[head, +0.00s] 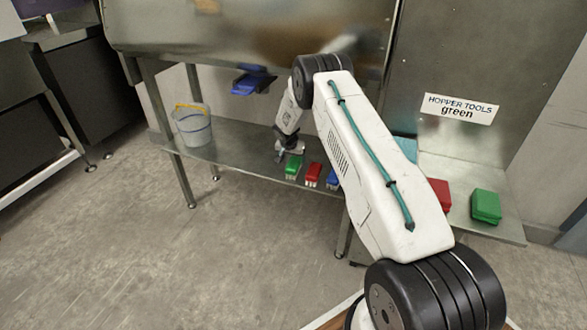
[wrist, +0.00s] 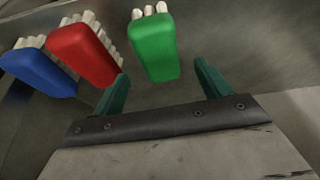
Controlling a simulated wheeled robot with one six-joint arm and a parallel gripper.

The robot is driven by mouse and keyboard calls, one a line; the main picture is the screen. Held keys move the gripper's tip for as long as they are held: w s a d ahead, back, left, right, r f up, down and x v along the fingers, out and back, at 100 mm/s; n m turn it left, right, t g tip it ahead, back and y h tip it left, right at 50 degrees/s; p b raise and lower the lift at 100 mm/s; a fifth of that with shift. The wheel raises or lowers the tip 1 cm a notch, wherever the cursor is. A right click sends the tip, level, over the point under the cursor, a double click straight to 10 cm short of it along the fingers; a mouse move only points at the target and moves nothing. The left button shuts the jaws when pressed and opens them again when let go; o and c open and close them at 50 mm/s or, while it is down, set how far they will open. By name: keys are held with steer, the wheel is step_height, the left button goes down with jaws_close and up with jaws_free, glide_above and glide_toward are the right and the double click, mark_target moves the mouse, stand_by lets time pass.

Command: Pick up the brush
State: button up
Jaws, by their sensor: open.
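Three brushes with pale bristles lie in a row on the steel shelf: a green brush (head: 293,165), a red brush (head: 313,173) and a blue brush (head: 333,178). In the wrist view the green brush (wrist: 153,48) is just beyond and between my open fingertips. The red brush (wrist: 84,55) is left of it, close to the left fingertip, and the blue brush (wrist: 38,73) is farther left. My gripper (wrist: 160,78) is open and empty; in the head view my gripper (head: 285,153) is low over the shelf by the green brush.
The steel shelf (head: 240,155) runs under a steel housing. A bucket (head: 193,128) with a yellow handle stands on its left. A sign (head: 459,108) reads "HOPPER TOOLS green". A red block (head: 440,193) and a green block (head: 486,206) sit at right. A blue item (head: 249,82) is behind.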

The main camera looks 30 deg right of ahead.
mark_target(293, 163)
steer(key=shift+x, duration=2.55)
steer(key=shift+f, duration=0.3)
steer(key=c, duration=1.1)
step_height(293, 163, up, 11)
steer(key=shift+f, duration=0.2)
